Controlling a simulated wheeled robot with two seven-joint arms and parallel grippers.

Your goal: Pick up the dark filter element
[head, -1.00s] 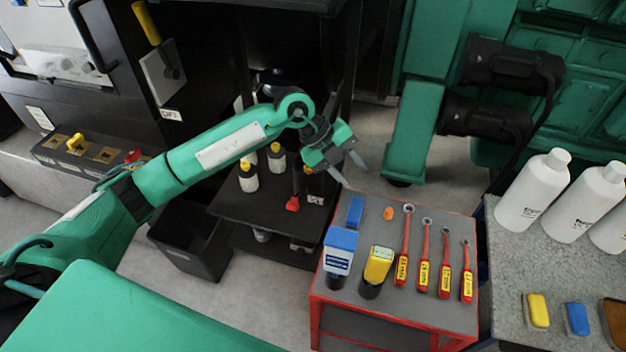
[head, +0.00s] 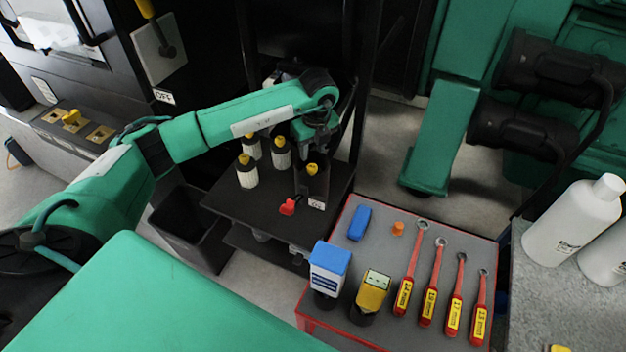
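A dark filter element (head: 313,184) with a yellow cap appears to stand on the black shelf (head: 270,212), at the right of a group of pale filter elements with yellow caps. Its lower part merges with the dark surroundings, so its outline is hard to make out. My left gripper (head: 316,150) points down just above its yellow cap. The fingers are small and dark against the background, so I cannot tell how far apart they are or whether they touch the cap. My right gripper is out of view.
Pale filter elements (head: 247,171) stand left of the gripper. A red valve handle (head: 288,206) sits at the shelf's front. A red-edged cart (head: 385,240) at right holds several wrenches, a blue block and two capped containers. A black bin (head: 190,232) stands at lower left.

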